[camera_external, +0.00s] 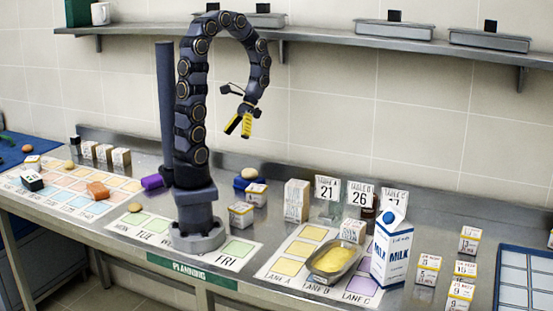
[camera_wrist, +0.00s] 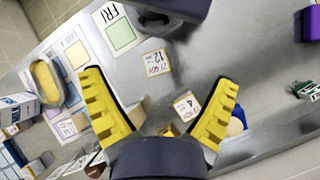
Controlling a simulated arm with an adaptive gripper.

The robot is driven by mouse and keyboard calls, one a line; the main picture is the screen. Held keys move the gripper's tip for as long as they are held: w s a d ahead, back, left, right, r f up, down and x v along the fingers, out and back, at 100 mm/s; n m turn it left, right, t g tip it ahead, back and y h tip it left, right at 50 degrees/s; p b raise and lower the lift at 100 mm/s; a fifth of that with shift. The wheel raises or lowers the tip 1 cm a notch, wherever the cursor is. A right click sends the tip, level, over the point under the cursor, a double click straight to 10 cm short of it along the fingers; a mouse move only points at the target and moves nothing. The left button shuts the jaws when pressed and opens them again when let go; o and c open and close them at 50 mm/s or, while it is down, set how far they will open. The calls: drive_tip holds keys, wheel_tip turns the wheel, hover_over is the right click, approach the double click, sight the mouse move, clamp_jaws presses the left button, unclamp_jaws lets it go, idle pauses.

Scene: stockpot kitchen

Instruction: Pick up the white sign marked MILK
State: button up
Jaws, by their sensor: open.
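A white and blue milk carton (camera_external: 392,250) with MILK on its sides stands upright on the right part of the counter, just right of the metal tray of yellow food. It is partly cut off at the left edge of the wrist view (camera_wrist: 20,98). No separate sign reading MILK can be made out. White number signs, 21 (camera_external: 327,189) and 26 (camera_external: 360,194), stand behind the carton, and a third is partly hidden by it. My gripper (camera_external: 239,126) is open and empty, high above the counter, left of the carton. Its yellow fingers (camera_wrist: 160,88) are spread in the wrist view.
The metal tray (camera_external: 325,276) sits on the lane mat (camera_external: 272,268). Small labelled boxes (camera_external: 241,214) and a taller box (camera_external: 296,200) stand between my base and the signs. Several small boxes (camera_external: 428,268) stand right of the carton. A wall shelf (camera_external: 350,40) runs above.

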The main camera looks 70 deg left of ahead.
drive_tip(key=a+f+n+t+h, duration=0.1)
drive_tip(key=a+f+n+t, duration=0.1)
drive_tip(key=a+f, duration=0.55)
drive_tip(key=a+f+n+t+h, duration=0.15)
drive_tip(key=a+f, duration=0.25)
drive_tip(key=a, duration=0.7)
drive_tip(key=s+a+f+n+y, duration=0.1)
drive_tip(key=a+f, duration=0.1)
drive_tip(key=a, duration=0.4)
drive_tip(key=s+a+f+n+t+y, duration=0.1)
drive_tip(key=s+a+n+y, duration=0.1)
drive_tip(key=a, duration=0.4)
drive_tip(key=s+a+f+n+t+y, duration=0.1)
drive_tip(key=s+a+f+y, duration=0.1)
drive_tip(key=a, duration=0.5)
drive_tip(key=shift+s+f+n+t, duration=0.15)
drive_tip(key=shift+f+n+t, duration=0.1)
drive_tip(key=shift+f+n, duration=0.1)
drive_tip(key=shift+s+a+f+y, duration=0.15)
drive_tip(key=shift+a+f, duration=0.1)
drive_tip(key=shift+f, duration=0.3)
drive_tip(key=shift+s+a+f+y, duration=0.15)
drive_tip(key=shift+a+f, duration=0.1)
drive_tip(key=shift+f, duration=0.3)
drive_tip(key=shift+s+f, duration=0.1)
drive_tip(key=shift+f, duration=2.7)
drive_tip(key=shift+d, duration=0.1)
drive_tip(key=c, duration=1.2)
